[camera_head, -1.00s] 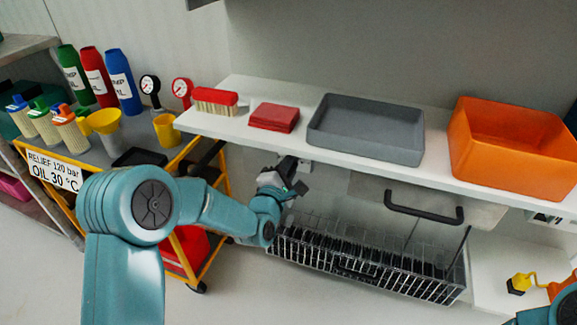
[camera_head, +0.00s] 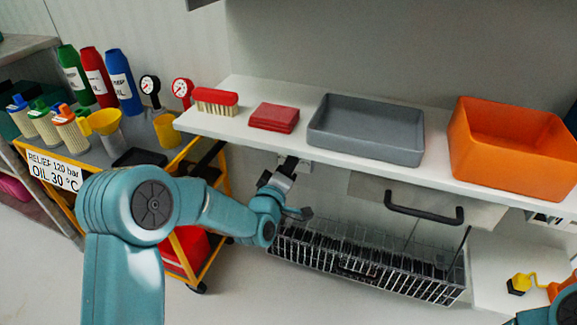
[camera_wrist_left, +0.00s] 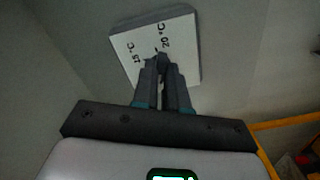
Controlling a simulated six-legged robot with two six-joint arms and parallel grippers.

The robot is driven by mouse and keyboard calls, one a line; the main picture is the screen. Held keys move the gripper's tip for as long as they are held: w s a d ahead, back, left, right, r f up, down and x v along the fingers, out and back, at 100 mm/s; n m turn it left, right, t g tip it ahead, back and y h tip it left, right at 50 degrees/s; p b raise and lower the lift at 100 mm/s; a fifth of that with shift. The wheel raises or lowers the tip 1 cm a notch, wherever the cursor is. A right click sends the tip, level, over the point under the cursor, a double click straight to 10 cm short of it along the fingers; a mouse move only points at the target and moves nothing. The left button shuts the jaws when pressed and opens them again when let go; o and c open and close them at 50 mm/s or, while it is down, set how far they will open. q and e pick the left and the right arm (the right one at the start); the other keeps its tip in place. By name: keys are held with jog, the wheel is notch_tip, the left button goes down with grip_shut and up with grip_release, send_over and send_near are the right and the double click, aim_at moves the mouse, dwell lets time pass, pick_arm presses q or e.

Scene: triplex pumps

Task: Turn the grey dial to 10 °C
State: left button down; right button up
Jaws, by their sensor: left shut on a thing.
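The grey dial (camera_wrist_left: 163,61) sits on a white plate (camera_wrist_left: 184,32) in the left wrist view, mostly hidden by my fingers. The plate's printed marks read 15 °C and 20 °C; no 10 °C mark shows. I cannot tell where the dial points. My left gripper (camera_wrist_left: 162,68) is shut on the dial. In the head view, my left gripper (camera_head: 288,166) reaches under the front of the white shelf, where a bit of the plate (camera_head: 304,164) shows beside it. The dial is hidden there. Only a teal part of my right arm shows at bottom right, without its gripper.
The white shelf (camera_head: 235,133) above my gripper holds a brush (camera_head: 215,97), red cloths (camera_head: 274,116), a grey tray (camera_head: 364,148) and an orange bin (camera_head: 487,174). A wire basket (camera_head: 365,270) is below right. A yellow-framed cart (camera_head: 210,262) stands left.

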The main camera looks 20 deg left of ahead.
pick_arm(q)
jog(key=m, duration=0.6)
jog(key=shift+r+m, duration=0.15)
jog(key=shift+m, duration=0.15)
dwell(0.4)
jog(key=c, duration=1.2)
grip_release()
jog(key=shift+o, duration=0.2)
jog(key=s+p, duration=1)
jog(key=s, duration=0.6)
jog(key=shift+s+a+p, duration=0.15)
jog(key=shift+a+p, duration=0.15)
jog(key=shift+p, duration=0.05)
pick_arm(e)
jog(key=s+a+r+g, duration=0.1)
jog(key=s+r, duration=0.4)
jog(key=r, duration=0.5)
jog(key=shift+s+a+r+g+y, duration=0.15)
jog(key=shift+s+a+g+y, duration=0.2)
jog(key=shift+g, duration=0.25)
